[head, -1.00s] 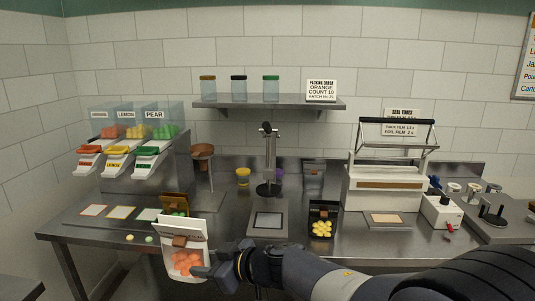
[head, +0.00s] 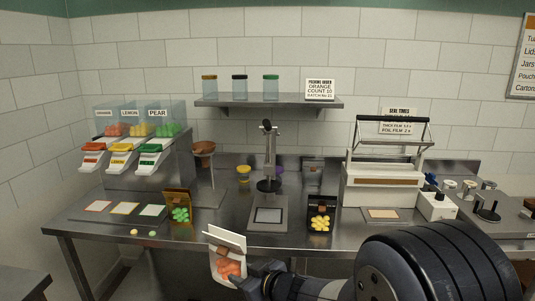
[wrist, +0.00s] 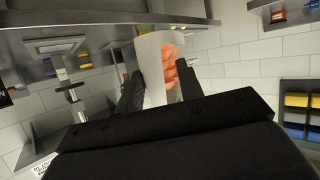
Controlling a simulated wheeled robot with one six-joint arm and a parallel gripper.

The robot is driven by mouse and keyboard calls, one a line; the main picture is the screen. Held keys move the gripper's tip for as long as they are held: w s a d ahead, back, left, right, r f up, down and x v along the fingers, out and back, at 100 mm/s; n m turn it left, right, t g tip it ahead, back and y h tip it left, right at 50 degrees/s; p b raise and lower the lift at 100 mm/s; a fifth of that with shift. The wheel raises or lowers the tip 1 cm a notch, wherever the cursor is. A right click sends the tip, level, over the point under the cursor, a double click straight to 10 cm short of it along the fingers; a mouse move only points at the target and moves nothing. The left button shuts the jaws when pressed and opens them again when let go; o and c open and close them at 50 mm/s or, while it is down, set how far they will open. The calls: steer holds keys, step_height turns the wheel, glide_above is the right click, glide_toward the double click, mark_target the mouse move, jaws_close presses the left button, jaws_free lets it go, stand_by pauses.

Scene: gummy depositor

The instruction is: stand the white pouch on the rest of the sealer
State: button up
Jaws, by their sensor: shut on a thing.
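The white pouch (head: 226,247) has a clear window with orange gummies behind it. My gripper (head: 250,271) is shut on the white pouch and holds it roughly upright, slightly tilted, in front of the bench's front edge. In the wrist view the pouch (wrist: 152,50) shows between the two fingers of my gripper (wrist: 160,88). The sealer (head: 383,184) is a cream machine with a raised black-handled bar at the right of the bench. Its rest (head: 383,214), a tan-topped plate, lies in front of it. The pouch is well to the left of the rest.
On the steel bench (head: 215,222), a brown pouch with green gummies (head: 179,206) stands left, and a dark pouch with yellow gummies (head: 321,214) stands between the press stand (head: 268,185) and the sealer. A white box (head: 437,206) stands right of the rest. Two loose gummies lie at the front left.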

steer(key=d+f+m+t+h, duration=0.2)
steer(key=d+f+m+h, duration=0.25)
steer(key=d+f, duration=0.4)
steer(key=d+f+m+t+h, duration=0.2)
steer(key=d+f+m+h, duration=0.25)
steer(key=d, duration=0.75)
steer(key=s+f, duration=0.4)
steer(key=f, duration=0.2)
steer(key=shift+s+d+f, duration=0.25)
steer(key=shift+s+f, duration=0.05)
steer(key=shift+s, duration=0.05)
